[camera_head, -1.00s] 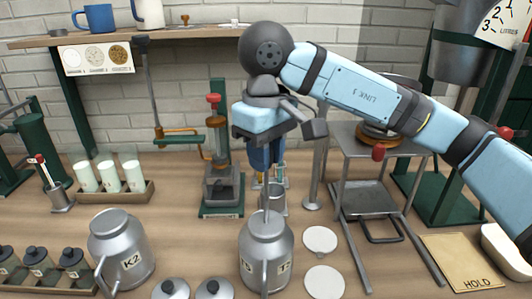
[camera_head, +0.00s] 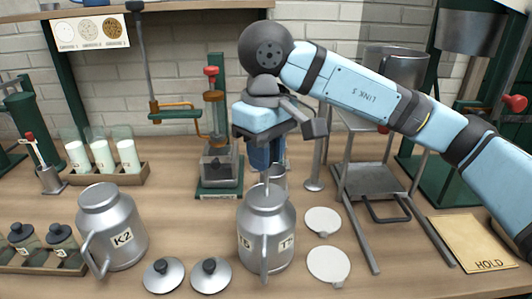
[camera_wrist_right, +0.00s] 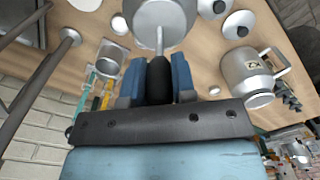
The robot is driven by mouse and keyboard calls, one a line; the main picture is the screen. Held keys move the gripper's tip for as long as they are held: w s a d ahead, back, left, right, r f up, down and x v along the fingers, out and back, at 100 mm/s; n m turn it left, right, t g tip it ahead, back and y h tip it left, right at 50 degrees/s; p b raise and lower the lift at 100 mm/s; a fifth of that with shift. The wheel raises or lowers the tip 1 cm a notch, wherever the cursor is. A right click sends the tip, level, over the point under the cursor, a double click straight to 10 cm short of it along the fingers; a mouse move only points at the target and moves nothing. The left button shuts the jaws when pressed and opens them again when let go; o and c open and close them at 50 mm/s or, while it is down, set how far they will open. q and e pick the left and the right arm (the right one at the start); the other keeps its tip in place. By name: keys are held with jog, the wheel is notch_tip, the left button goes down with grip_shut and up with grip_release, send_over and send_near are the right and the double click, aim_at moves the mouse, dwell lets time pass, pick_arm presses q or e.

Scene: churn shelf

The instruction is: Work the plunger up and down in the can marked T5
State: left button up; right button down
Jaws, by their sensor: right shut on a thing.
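The grey metal can marked T5 (camera_head: 266,238) stands upright on the bench at centre. Part of its label faces right, and its handle is at the front. The plunger's thin rod (camera_head: 267,186) rises out of the can's neck. My right gripper (camera_head: 267,156) is just above the neck. In the right wrist view, its blue fingers (camera_wrist_right: 160,82) are shut on the plunger's dark grip (camera_wrist_right: 160,80), with the pale rod (camera_wrist_right: 159,42) running into the can (camera_wrist_right: 158,12). The plunger's lower end is hidden inside the can. My left gripper is not in view.
The can K2 (camera_head: 112,228) stands to the left. Two knobbed lids (camera_head: 210,275) lie in front, and pale discs (camera_head: 328,265) lie to the right. A green press stand (camera_head: 218,180) is close behind. A metal stand (camera_head: 370,180) is at right, near the HOLD board (camera_head: 470,242).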

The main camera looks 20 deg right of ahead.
notch_tip(320, 180, up, 7)
jog(key=p, duration=0.2)
jog(key=shift+f+p, duration=0.1)
jog(key=shift+p, duration=0.3)
notch_tip(320, 180, down, 7)
jog(key=b, duration=0.6)
jog(key=shift+s, duration=0.15)
jog(key=shift+s+d, duration=0.15)
jog(key=shift+s, duration=0.2)
jog(key=shift+w, duration=0.1)
jog(key=r+p, duration=0.1)
jog(key=r, duration=0.1)
jog(key=r+p, duration=0.3)
jog(key=r, duration=0.2)
jog(key=shift+w, duration=0.35)
jog(key=shift+f, duration=0.1)
jog(key=shift+w, duration=0.1)
